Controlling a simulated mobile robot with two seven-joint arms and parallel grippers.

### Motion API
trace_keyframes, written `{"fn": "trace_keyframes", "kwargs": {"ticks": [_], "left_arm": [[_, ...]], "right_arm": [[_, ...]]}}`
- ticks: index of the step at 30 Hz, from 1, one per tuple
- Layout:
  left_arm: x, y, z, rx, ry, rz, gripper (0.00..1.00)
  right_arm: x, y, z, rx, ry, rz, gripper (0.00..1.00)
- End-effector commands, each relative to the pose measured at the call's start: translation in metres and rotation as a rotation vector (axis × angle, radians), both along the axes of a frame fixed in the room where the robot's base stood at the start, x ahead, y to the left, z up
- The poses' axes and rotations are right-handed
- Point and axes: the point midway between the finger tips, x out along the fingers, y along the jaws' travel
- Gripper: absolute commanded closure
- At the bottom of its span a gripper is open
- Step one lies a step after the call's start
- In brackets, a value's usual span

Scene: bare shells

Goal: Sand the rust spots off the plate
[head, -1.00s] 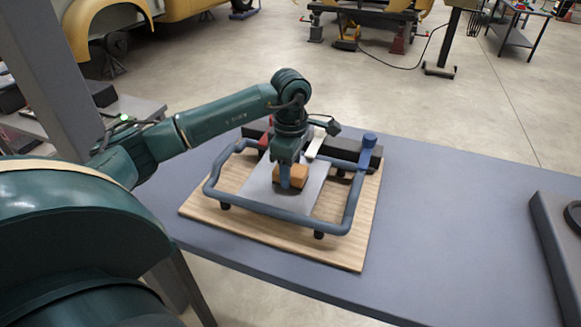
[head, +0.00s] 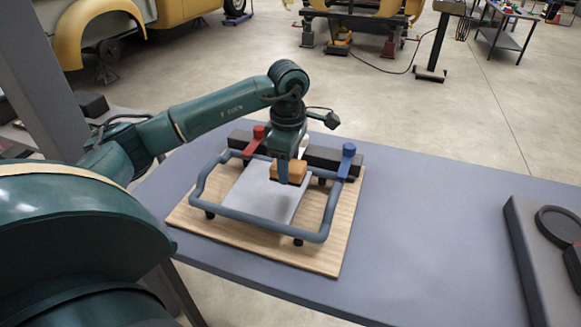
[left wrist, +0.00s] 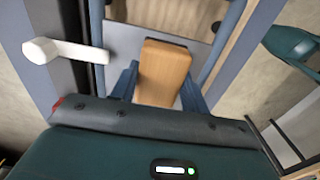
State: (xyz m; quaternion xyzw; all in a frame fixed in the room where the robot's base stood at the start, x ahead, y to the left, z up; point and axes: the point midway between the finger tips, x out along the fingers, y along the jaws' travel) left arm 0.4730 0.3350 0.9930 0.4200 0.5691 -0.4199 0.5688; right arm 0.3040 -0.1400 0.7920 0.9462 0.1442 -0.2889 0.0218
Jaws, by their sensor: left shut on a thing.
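The grey metal plate (head: 250,198) lies on a wooden board (head: 318,258) inside a raised blue-grey tube frame (head: 262,224). My left gripper (head: 287,172) points down inside the frame and is shut on an orange-brown sanding block (head: 292,167). The block is at the far right part of the plate; I cannot tell whether it touches. In the left wrist view the block (left wrist: 163,72) sits between both blue fingers, with the plate (left wrist: 122,42) behind it. I cannot make out rust spots; the gripper and block hide part of the plate.
A black bar (head: 325,158) along the board's far side carries a red knob (head: 259,132) and a blue knob (head: 348,150). A white lever (left wrist: 65,51) shows beside the block. A dark tray (head: 530,250) stands at the right; the grey table (head: 430,220) between is clear.

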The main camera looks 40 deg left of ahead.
Motion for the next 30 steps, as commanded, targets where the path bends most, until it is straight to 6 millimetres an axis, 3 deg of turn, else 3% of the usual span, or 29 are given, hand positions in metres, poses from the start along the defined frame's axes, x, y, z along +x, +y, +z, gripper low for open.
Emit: {"fn": "trace_keyframes", "kwargs": {"ticks": [3, 9, 30], "left_arm": [[-0.001, 0.002, 0.015, 0.0, 0.0, 0.003, 0.76], [-0.002, 0.003, 0.026, 0.0, 0.0, 0.005, 0.76], [-0.002, 0.003, 0.026, 0.0, 0.0, 0.006, 0.76]], "right_arm": [[-0.001, -0.003, 0.005, -0.006, 0.011, -0.007, 0.59], [-0.002, -0.01, 0.004, -0.017, 0.027, -0.022, 0.59], [-0.001, -0.007, 0.003, -0.013, 0.028, -0.022, 0.59]]}}
